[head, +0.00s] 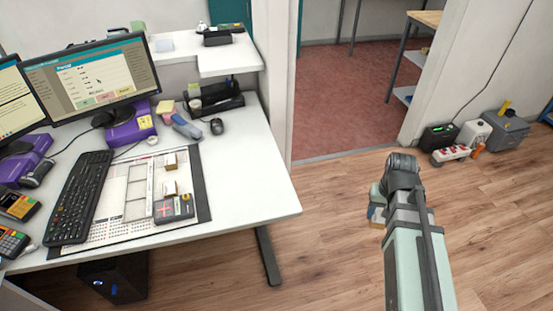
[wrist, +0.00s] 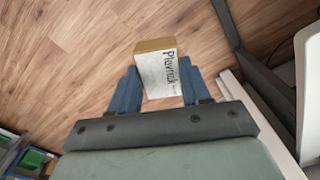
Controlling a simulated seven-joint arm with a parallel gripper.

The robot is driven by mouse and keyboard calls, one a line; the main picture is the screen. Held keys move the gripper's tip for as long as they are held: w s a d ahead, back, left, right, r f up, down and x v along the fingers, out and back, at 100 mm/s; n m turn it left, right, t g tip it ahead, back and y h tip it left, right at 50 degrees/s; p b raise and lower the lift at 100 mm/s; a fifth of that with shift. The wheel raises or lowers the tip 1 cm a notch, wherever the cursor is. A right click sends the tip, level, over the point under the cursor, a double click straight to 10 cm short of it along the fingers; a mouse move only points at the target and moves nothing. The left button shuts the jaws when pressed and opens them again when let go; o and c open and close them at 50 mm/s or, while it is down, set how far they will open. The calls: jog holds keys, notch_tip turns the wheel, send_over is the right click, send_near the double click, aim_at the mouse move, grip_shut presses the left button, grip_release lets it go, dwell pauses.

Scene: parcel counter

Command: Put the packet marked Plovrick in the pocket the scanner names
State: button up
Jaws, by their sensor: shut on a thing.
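My gripper (head: 377,205) is at the right in the head view, above the wooden floor and away from the desk. In the wrist view its blue fingers (wrist: 158,75) are shut on a small box-like packet (wrist: 158,66) with a white face and tan side. The white face reads "Plovrick". In the head view the packet is mostly hidden behind the gripper. On the desk mat lies a white-framed tray of pockets (head: 136,188). A dark grey device with a red screen (head: 173,208), perhaps the scanner, lies at its near right; I cannot read its screen.
The white desk (head: 245,195) holds a keyboard (head: 80,197), a monitor (head: 92,77), a mouse (head: 217,126) and small boxes (head: 171,187) on the mat. The desk's right part is clear. Boxes and devices (head: 475,135) stand on the floor by the wall.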

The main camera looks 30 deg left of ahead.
jog(key=s+a+r+n, duration=0.1)
jog(key=s+a+n, duration=0.1)
jog(key=a, duration=0.7)
jog(key=s+a+n, duration=0.2)
jog(key=a, duration=0.7)
notch_tip(320, 180, up, 6)
jog(key=m, duration=3.4)
send_over(137, 190)
jog(key=shift+f, duration=4.9)
jog(key=shift+f, duration=0.2)
